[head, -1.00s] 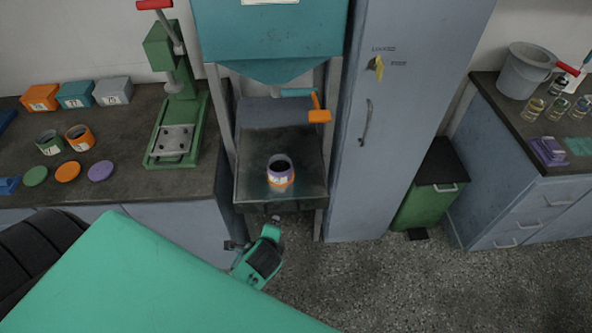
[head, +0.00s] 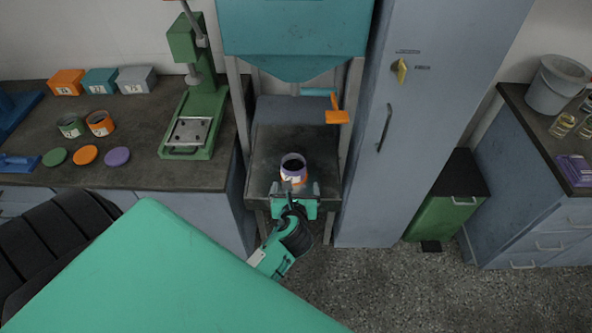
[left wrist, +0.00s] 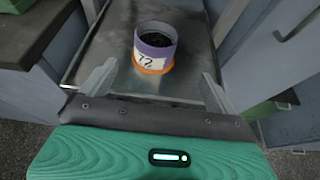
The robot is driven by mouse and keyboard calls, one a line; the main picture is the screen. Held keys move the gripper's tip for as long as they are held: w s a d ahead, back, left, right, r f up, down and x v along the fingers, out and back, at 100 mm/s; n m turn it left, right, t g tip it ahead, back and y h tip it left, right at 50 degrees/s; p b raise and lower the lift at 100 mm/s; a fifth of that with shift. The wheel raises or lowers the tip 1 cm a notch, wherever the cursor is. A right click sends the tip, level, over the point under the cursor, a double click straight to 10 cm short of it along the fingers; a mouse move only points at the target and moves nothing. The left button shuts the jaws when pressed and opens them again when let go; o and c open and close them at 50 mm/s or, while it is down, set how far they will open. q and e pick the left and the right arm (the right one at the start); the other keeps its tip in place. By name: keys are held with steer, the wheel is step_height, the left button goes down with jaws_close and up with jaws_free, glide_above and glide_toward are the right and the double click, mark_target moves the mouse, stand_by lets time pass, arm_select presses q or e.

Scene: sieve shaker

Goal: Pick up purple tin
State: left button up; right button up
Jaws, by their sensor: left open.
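The purple tin (head: 293,166) stands upright on the dark tray shelf (head: 262,150) under the teal hopper. It has a purple upper band, a white label and an orange lower part, and something dark is inside. In the left wrist view the tin (left wrist: 155,48) shows the label "72" and stands just beyond the fingertips, roughly midway between them. My left gripper (head: 295,189) is open and empty at the near edge of the shelf, in front of the tin. The left wrist view shows its two fingers (left wrist: 160,82) spread apart. My right gripper does not show.
The hopper (head: 295,45) hangs above the shelf, with an orange-handled lever (head: 337,116). Metal posts flank the shelf. A tall blue-grey cabinet (head: 430,130) stands right. The left bench holds a green press (head: 190,135), tins (head: 101,124), lids (head: 85,155) and boxes (head: 135,80).

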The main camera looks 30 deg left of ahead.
mark_target(296, 173)
arm_select(q)
steer(key=x, duration=0.8)
steer(key=shift+a+p+x, duration=0.15)
steer(key=shift+p+x, duration=0.15)
steer(key=shift+x, duration=1.05)
steer(key=shift+a+p+x, duration=0.2)
steer(key=shift+p+x, duration=0.1)
steer(key=shift+x, duration=1.05)
steer(key=shift+s+r, duration=0.2)
steer(key=shift+c, duration=0.2)
steer(key=c, duration=1.2)
steer(key=shift+r, duration=0.1)
